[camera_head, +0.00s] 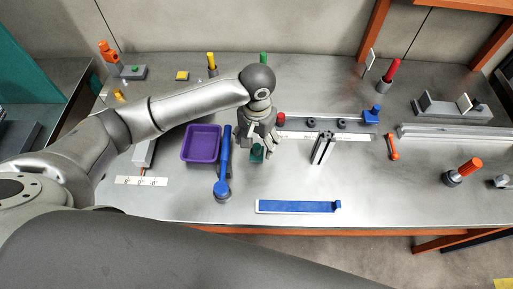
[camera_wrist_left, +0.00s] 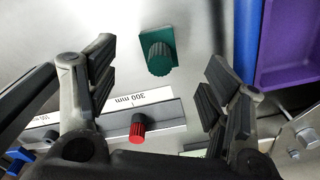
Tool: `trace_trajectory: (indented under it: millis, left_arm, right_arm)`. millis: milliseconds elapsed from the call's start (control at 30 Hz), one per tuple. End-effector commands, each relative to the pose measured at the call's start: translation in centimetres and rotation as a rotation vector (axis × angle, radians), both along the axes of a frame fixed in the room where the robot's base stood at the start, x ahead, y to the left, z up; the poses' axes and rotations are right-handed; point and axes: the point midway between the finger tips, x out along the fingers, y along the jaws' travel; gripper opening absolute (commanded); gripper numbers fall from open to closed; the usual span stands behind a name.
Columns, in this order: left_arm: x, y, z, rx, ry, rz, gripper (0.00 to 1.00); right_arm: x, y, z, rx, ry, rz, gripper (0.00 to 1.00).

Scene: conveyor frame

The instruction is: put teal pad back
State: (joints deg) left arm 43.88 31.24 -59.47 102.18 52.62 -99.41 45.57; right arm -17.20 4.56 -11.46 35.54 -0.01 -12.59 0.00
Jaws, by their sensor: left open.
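The teal pad (camera_head: 257,153), a small plate with a ribbed round knob, lies on the metal table below my left gripper (camera_head: 262,143) in the head view. The gripper partly hides it there. In the left wrist view the whole teal pad (camera_wrist_left: 158,54) shows, with bare metal around it. My left gripper (camera_wrist_left: 157,82) is open, its fingers apart on either side of the view and nothing between them. The pad appears beyond the fingertips, not touched by them. My right gripper is not in view.
A blue-handled tool (camera_head: 224,160) and a purple tray (camera_head: 201,143) lie left of the pad. A rail with a red knob (camera_head: 280,118) and a 300 mm scale (camera_wrist_left: 148,97) lies close by. The front holds a blue strip (camera_head: 297,207).

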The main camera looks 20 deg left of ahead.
Motion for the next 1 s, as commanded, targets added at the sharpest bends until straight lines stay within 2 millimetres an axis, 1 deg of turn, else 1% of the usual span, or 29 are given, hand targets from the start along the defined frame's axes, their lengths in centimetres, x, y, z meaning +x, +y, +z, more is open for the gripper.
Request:
trace_trajectory:
  millis: [33,100,200,300,400,533,1000]
  left_arm:
    - [0.1,-0.1,1.2,-0.003,-0.004,-0.001,0.73]
    - [0.1,-0.1,2.7,-0.002,-0.004,-0.002,0.73]
    - [0.1,-0.1,4.4,-0.002,-0.003,0.000,0.73]
    - [0.1,-0.1,5.7,-0.001,-0.001,0.000,0.73]
    - [0.0,-0.1,6.4,-0.001,0.000,0.000,0.73]
    - [0.0,0.0,6.8,-0.001,0.001,0.000,0.73]
    - [0.0,-0.1,6.7,-0.001,0.001,0.000,0.73]
  right_arm:
    - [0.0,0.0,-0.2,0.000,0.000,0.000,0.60]
    - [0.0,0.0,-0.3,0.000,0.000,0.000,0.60]
    - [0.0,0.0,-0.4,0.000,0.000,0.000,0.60]
    - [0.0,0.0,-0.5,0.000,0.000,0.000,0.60]
    - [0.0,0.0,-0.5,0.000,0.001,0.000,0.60]
    - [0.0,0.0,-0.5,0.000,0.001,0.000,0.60]
    - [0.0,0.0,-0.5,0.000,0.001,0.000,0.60]
